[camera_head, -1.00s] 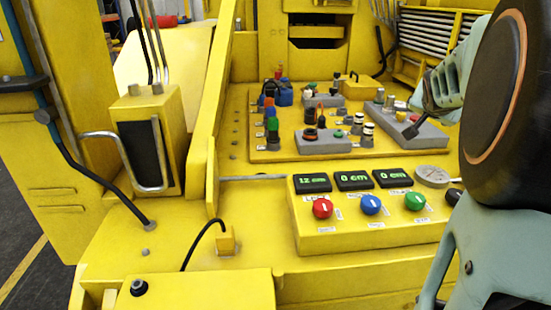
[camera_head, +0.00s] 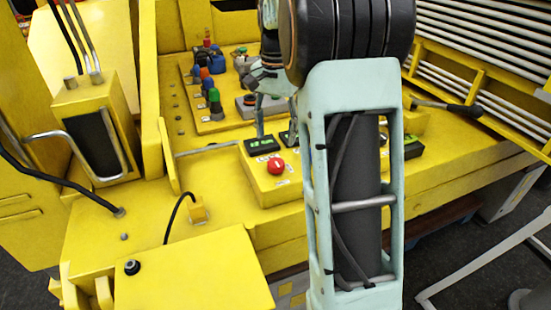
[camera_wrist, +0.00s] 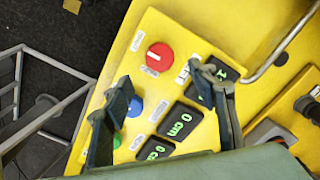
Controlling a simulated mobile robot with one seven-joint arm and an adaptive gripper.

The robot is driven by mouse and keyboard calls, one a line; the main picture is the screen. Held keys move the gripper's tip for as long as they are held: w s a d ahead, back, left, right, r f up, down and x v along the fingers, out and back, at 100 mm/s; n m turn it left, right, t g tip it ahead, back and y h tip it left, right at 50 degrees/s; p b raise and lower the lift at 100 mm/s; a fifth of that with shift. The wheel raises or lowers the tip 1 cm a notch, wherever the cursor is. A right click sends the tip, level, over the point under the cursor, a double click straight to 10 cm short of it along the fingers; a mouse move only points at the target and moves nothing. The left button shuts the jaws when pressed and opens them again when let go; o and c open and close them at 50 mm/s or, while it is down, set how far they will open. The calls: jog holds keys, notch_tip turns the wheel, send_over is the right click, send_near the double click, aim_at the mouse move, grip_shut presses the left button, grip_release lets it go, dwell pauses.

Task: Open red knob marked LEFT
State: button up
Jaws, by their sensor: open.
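The round red knob (camera_head: 275,166) sits on the front face of the yellow control box; a light bar mark shows on it in the wrist view (camera_wrist: 159,57), and its label there is too small to read. My gripper (camera_head: 275,138) is above and just behind the knob in the head view, with its fingers pointing down. In the wrist view my gripper (camera_wrist: 160,76) has its two fingers spread apart, with nothing between them. The red knob lies beyond the fingertips, roughly between them, and no contact shows.
A blue knob (camera_wrist: 135,107) and a green knob (camera_wrist: 117,141) are beside the red one, partly behind the left finger. Green-lit displays (camera_wrist: 180,122) run along the box. Small controls stand on the panel (camera_head: 215,127) behind.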

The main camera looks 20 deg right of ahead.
aim_at(276, 162)
notch_tip(276, 162, down, 9)
jog(key=shift+f, duration=0.1)
jog(key=shift+c, duration=0.3)
jog(key=c, duration=1.1)
